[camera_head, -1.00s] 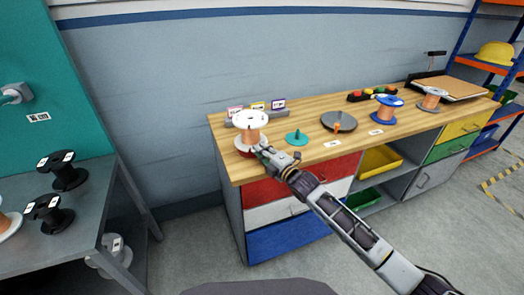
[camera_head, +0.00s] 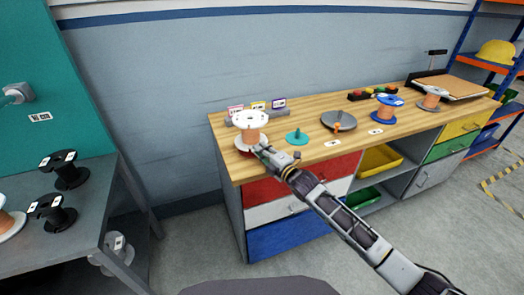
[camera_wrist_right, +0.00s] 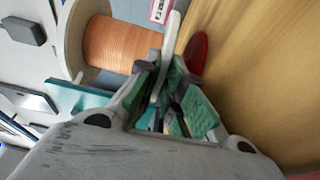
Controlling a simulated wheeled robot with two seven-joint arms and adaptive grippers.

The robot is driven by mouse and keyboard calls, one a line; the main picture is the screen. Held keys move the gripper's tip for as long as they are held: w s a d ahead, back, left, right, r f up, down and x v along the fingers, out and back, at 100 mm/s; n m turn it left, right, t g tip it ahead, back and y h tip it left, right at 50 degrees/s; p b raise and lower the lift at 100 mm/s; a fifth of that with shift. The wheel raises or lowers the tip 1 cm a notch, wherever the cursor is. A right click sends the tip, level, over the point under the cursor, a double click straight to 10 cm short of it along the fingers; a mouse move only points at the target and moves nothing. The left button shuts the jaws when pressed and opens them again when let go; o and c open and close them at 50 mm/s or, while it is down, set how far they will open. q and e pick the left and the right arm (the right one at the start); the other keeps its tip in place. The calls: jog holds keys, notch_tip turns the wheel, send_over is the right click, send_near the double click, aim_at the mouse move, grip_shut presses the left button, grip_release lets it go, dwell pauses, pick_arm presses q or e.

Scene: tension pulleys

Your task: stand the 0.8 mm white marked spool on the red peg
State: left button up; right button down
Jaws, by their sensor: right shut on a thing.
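A white spool wound with copper wire (camera_head: 250,134) stands upright over the red peg's base (camera_head: 239,149) at the left end of the wooden bench. My right gripper (camera_head: 259,151) is shut on the rim of its lower flange. In the right wrist view the gripper (camera_wrist_right: 172,97) pinches the thin white flange (camera_wrist_right: 171,37), with the copper winding (camera_wrist_right: 114,44) beside it. The red base (camera_wrist_right: 198,54) shows just beyond the flange, with a narrow gap visible. The peg's shaft is hidden, and I cannot read any diameter mark. My left gripper is not in view.
A teal peg stand (camera_head: 297,138) and a grey round stand (camera_head: 338,121) are right of the spool. Blue (camera_head: 386,108) and white (camera_head: 432,98) spools stand farther right. Small label cards (camera_head: 257,106) stand behind. Black spools (camera_head: 64,169) are on the left table.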

jog(key=shift+r+p, duration=0.3)
jog(key=shift+r, duration=0.15)
dwell(0.5)
jog(key=c, duration=1.5)
grip_release()
jog(key=shift+o, duration=0.2)
jog(key=shift+f, duration=0.1)
jog(key=shift+f, duration=0.15)
jog(key=v, duration=1.2)
